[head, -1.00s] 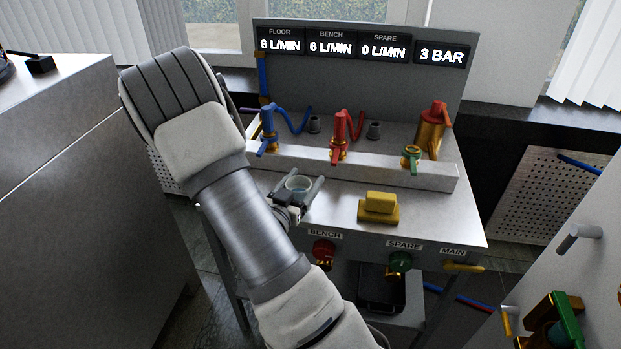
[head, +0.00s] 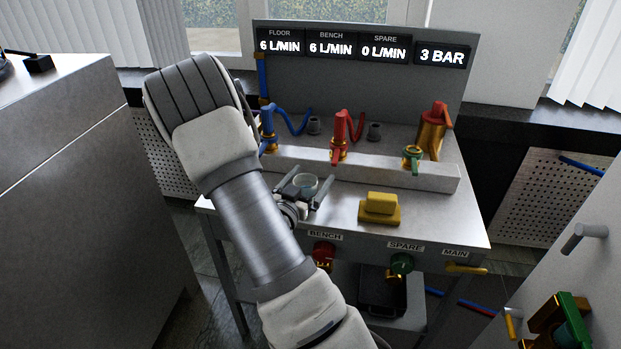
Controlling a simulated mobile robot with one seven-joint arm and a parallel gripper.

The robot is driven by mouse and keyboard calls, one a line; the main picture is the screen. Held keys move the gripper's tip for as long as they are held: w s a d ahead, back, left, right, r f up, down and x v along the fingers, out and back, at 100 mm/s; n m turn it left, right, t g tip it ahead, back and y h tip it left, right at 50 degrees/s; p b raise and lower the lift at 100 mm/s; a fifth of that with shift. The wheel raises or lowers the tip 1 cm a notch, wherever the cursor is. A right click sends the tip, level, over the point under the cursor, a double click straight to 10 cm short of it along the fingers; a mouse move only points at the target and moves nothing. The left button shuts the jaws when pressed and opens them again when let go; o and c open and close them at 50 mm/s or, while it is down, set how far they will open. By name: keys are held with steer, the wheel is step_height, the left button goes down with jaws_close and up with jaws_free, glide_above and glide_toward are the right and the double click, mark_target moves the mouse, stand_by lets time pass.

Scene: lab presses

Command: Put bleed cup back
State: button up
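The bleed cup (head: 306,183), small, pale and round with an open top, is upright at the steel bench's front left. My gripper (head: 311,188) reaches in low from the front, with one finger on each side of the cup. The fingers look spread, with a narrow gap between the cup and the right finger. The cup's lower part is hidden by the gripper, so its contact with the bench top (head: 345,196) is not clear.
A yellow block (head: 380,207) stands right of the cup. Behind is a raised ledge (head: 375,170) with blue (head: 268,130), red (head: 339,137) and green (head: 412,158) valves. A brass-and-red fitting (head: 433,130) stands at right. The display panel shows 3 BAR.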

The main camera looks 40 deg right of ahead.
steer(key=shift+r, duration=0.1)
steer(key=shift+r+p, duration=0.2)
steer(key=shift+p, duration=0.1)
steer(key=p+v, duration=0.1)
steer(key=v, duration=1.1)
steer(key=w+a+t+y, duration=0.1)
steer(key=w+a+y, duration=0.5)
steer(key=w+y, duration=0.15)
steer(key=a+r+n+t+y, duration=0.1)
steer(key=a+r+n+y, duration=0.4)
steer(key=a+r+y, duration=0.4)
steer(key=s+a+r+n+g+y, duration=0.1)
steer(key=s+a+r+n, duration=0.15)
steer(key=s, duration=0.25)
steer(key=s+a+r+n+g, duration=0.1)
steer(key=s+a+r+n, duration=0.1)
steer(key=s+r, duration=0.15)
steer(key=s+d+r+n+g+h, duration=0.1)
steer(key=s+d+r+n+g, duration=0.1)
steer(key=s, duration=1.1)
steer(key=shift+d+n+g, duration=0.3)
steer(key=shift+d+n, duration=0.25)
